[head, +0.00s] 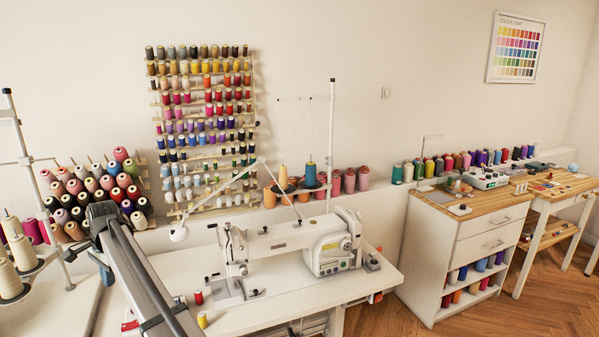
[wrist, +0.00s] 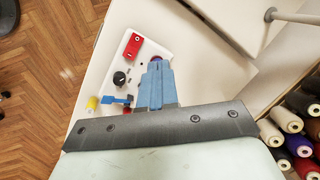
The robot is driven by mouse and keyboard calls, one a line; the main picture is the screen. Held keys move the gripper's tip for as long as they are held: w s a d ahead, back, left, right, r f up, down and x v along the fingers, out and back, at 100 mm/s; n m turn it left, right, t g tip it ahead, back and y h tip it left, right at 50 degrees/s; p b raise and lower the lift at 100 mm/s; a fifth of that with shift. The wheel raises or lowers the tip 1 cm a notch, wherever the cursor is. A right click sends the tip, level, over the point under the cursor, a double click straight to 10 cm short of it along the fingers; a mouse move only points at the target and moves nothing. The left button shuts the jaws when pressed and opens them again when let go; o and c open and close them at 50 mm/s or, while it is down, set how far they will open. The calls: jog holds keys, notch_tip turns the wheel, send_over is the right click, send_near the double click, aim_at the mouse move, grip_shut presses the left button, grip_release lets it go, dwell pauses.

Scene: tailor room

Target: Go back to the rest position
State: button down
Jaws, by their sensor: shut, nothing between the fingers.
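In the wrist view my gripper (wrist: 156,64) points out over a white table surface. The fingers hide part of the tray.
A sewing machine (head: 290,245) stands on the white table, with a red spool (head: 198,297) and a yellow spool (head: 202,320) in front. Thread cones (head: 95,190) crowd a rack at the left. A wooden-topped cabinet (head: 465,205) stands at the right. Wooden floor (wrist: 40,110) shows beyond the table's edge.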

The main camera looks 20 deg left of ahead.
jog(key=w+d+f+n+h, duration=0.1)
jog(key=w+d+f+n, duration=0.15)
jog(key=d+f, duration=1.25)
jog(key=w+d+f+n+h, duration=0.1)
jog(key=d+f+n, duration=0.3)
jog(key=d+f, duration=1.1)
jog(key=w+d+f+n, duration=0.25)
jog(key=d+f, duration=0.75)
jog(key=d, duration=1.2)
jog(key=s+d+f+m+g+h, duration=0.1)
jog(key=s+d+f, duration=0.25)
jog(key=d, duration=0.65)
jog(key=s+d+f+m+g+h, duration=0.15)
jog(key=d+f, duration=0.25)
jog(key=d, duration=0.5)
jog(key=s+d+f+m+g+y, duration=0.1)
jog(key=s+d+f+m, duration=0.2)
jog(key=s+d, duration=0.5)
jog(key=s+d+f+m+g+y, duration=0.1)
jog(key=s+d, duration=0.6)
jog(key=d, duration=0.7)
jog(key=shift+s+d+f+m+g, duration=0.4)
jog(key=shift+f+m+g, duration=0.5)
jog(key=shift+f, duration=0.6)
